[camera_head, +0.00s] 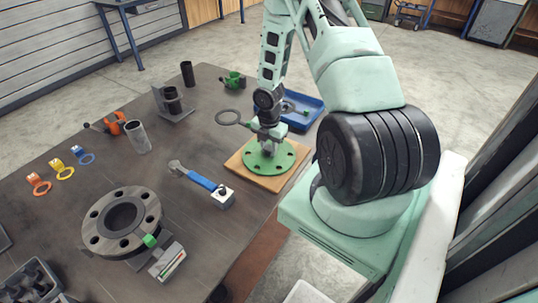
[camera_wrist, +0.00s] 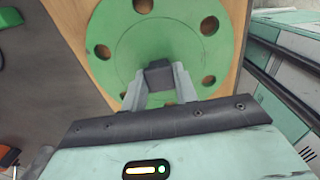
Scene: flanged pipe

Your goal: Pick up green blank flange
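The green blank flange (camera_head: 269,157) is a flat round disc with bolt holes around its rim. It lies on a wooden board at the table's right edge. In the wrist view the flange (camera_wrist: 125,45) fills the upper middle, with a dark square knob (camera_wrist: 159,75) standing near its centre. My gripper (camera_head: 268,138) points down over the middle of the flange. In the wrist view my gripper (camera_wrist: 159,78) has one finger on each side of the knob, and both fingertips appear to press against it. The flange's near part is hidden behind the gripper body.
The wooden board (camera_head: 238,166) is under the flange. A blue tray (camera_head: 300,112) lies just behind. A ring-ended tool (camera_head: 228,117) shows beside my gripper.

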